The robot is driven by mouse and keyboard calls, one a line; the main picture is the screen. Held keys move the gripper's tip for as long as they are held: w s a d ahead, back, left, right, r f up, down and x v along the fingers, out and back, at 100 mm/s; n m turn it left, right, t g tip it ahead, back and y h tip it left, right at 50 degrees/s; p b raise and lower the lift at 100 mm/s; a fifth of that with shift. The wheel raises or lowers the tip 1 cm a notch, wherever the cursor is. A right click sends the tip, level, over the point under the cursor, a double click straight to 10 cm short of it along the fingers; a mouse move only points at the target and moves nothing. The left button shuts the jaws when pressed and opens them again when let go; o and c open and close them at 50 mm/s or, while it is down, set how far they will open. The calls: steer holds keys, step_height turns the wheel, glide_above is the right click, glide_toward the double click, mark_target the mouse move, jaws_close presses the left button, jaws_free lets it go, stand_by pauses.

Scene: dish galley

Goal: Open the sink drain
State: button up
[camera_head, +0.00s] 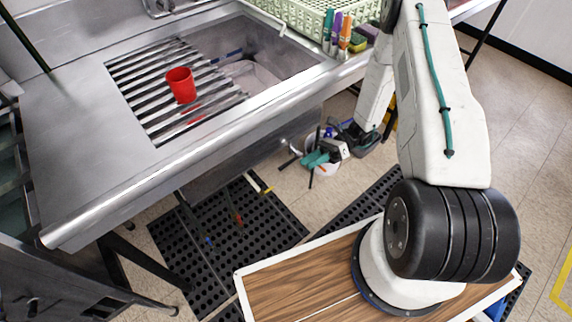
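The steel sink (275,45) is at the upper middle, with its basin partly covered by a slatted rack. The drain opening inside the basin cannot be made out. Below the counter, thin pipes or rods hang with a yellow-ended handle (264,190), a red-ended one (239,219) and a blue-ended one (209,240). Which of these belongs to the drain I cannot tell. My gripper (312,160), with teal and black parts, is low in front of the sink, right of the yellow handle and apart from it. Its finger opening is too small to judge.
A red cup (181,85) stands on the slatted rack (160,100). A green dish rack (310,18), several markers (337,34) and a sponge (358,43) are at the counter's right. Black perforated mats (255,222) cover the floor.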

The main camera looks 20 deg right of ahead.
step_height(320, 180, down, 11)
steer(key=w+m+t+y, duration=0.2)
steer(key=m+t, duration=0.5)
steer(key=m, duration=0.2)
steer(key=m+t+h, duration=0.1)
steer(key=m+t, duration=0.3)
steer(key=m, duration=0.3)
glide_toward(286, 164)
steer(key=x, duration=1)
steer(key=shift+w+f, duration=0.15)
steer(key=shift+f, duration=0.2)
jaws_close()
